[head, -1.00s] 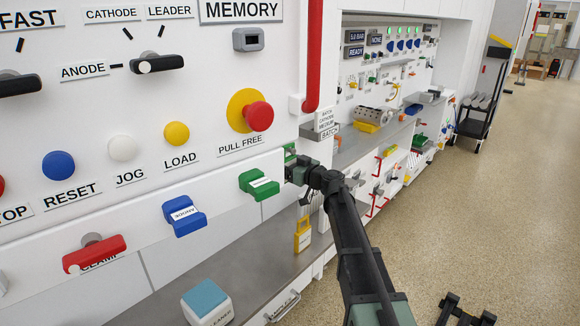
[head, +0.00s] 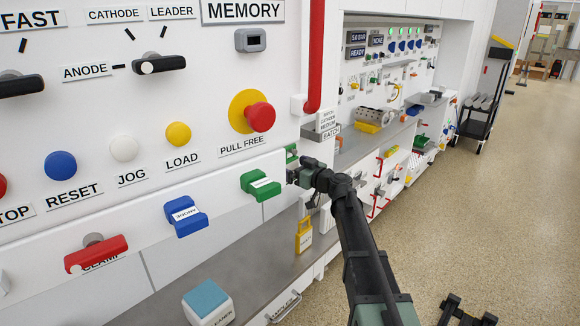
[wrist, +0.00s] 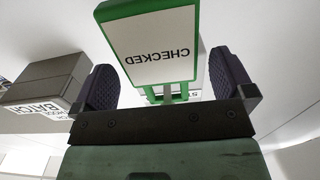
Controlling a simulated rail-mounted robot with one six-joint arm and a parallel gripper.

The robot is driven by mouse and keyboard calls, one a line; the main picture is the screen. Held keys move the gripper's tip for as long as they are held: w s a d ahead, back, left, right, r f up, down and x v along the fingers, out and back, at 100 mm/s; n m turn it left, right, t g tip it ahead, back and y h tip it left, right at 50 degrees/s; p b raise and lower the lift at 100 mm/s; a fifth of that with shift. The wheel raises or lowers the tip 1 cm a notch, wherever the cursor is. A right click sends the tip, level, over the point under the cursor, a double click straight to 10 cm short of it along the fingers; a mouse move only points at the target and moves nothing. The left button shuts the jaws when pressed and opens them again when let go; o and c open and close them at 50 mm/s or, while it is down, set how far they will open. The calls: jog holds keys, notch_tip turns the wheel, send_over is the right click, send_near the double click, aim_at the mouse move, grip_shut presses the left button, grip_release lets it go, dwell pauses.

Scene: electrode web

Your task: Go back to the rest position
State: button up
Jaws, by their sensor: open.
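My gripper (head: 293,176) is in front of the white panel, just right of the green block handle (head: 260,186). In the wrist view my gripper (wrist: 167,86) is open, with one dark ribbed finger on each side. A green-framed white tag reading CHECKED (wrist: 152,45) shows upside down between and beyond the fingers. I see no finger closed on it; whether one touches it I cannot tell. In the head view a small green piece (head: 291,152) shows just above my gripper, partly hidden.
A red emergency button (head: 260,117) and a red vertical pipe (head: 315,60) are near my arm. A yellow padlock (head: 304,236) hangs below my gripper. A grey block labelled BATCH (wrist: 45,85) is left in the wrist view. Open floor (head: 470,200) lies to the right.

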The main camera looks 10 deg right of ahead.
jog(key=v, duration=0.9)
jog(key=s+a+f+m+g+h+p, duration=0.1)
jog(key=s+a+f+m+g, duration=0.2)
jog(key=s, duration=0.4)
jog(key=s+a+f+m+g+h+p, duration=0.2)
jog(key=s+f+g, duration=0.3)
jog(key=s+g, duration=0.1)
jog(key=s+r+m+g+h+p, duration=0.1)
jog(key=s+g+h+p, duration=0.4)
jog(key=s, duration=1.2)
jog(key=m+h+p, duration=0.1)
jog(key=h+p, duration=0.1)
jog(key=h, duration=0.1)
jog(key=shift+a+r+m+p, duration=0.2)
jog(key=shift+r+m+p, duration=0.1)
jog(key=shift+p, duration=0.1)
jog(key=shift+s, duration=0.1)
